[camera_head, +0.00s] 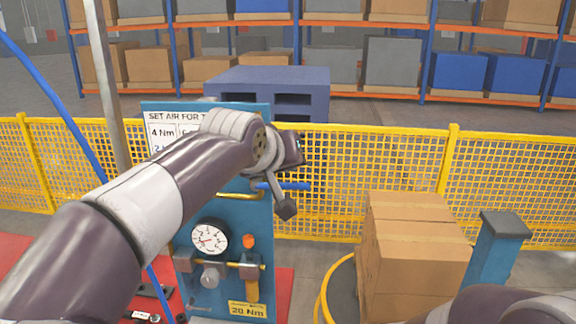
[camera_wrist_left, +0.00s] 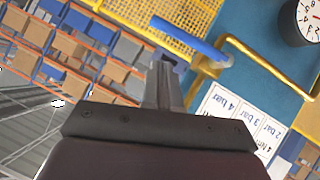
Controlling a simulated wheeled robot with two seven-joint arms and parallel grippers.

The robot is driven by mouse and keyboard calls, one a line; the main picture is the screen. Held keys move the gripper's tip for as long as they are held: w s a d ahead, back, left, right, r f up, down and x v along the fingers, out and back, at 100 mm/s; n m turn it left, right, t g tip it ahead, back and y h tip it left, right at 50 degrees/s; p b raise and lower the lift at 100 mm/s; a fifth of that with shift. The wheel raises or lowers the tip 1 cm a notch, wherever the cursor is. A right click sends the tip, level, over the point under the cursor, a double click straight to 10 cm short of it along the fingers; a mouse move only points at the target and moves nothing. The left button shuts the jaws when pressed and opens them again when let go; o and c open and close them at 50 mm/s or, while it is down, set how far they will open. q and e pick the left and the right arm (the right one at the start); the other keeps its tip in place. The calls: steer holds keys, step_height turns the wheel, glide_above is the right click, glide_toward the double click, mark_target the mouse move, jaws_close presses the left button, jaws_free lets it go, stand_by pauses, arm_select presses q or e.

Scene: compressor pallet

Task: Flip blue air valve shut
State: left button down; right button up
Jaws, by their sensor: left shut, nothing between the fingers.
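The blue air valve handle (camera_head: 290,186) sticks out sideways past the right edge of the blue panel (camera_head: 222,283), at the end of a brass pipe (camera_head: 236,195). It lies roughly level, about in line with the pipe. In the left wrist view the handle (camera_wrist_left: 188,37) runs slantwise just beyond my fingertips. My left gripper (camera_head: 286,211) is shut and empty, with its fingers close to the handle; I cannot tell whether they touch. In the left wrist view the closed fingers (camera_wrist_left: 166,78) point at the handle's free half. My left arm hides part of the panel. My right gripper is out of view.
A gauge (camera_head: 210,237) and an orange-topped valve (camera_head: 249,243) sit lower on the panel. A yellow mesh fence (camera_head: 385,165) stands behind. A blue hose (camera_head: 60,95) hangs at left.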

arm_select(q)
steer(key=s+d+b+v, duration=0.1)
steer(key=d+b+v, duration=0.15)
steer(key=v, duration=0.85)
steer(key=a+f+m+g+y, duration=0.1)
steer(key=a+f+m+g, duration=0.15)
steer(key=f, duration=0.95)
steer(key=a+f+m+g+y, duration=0.1)
steer(key=a+f, duration=0.2)
steer(key=f, duration=0.9)
steer(key=s+a+f+n+g+y, duration=0.1)
steer(key=s+a+f+g, duration=0.1)
steer(key=s+a+f, duration=0.5)
steer(key=s+a+f+n+g+y, duration=0.1)
steer(key=s+a+f+n+g, duration=0.1)
steer(key=s+a+f, duration=0.6)
step_height(320, 180, down, 5)
steer(key=shift+s+a+r+g+y+b, duration=0.2)
steer(key=shift+a+g+y+b, duration=0.25)
steer(key=shift+g, duration=0.4)
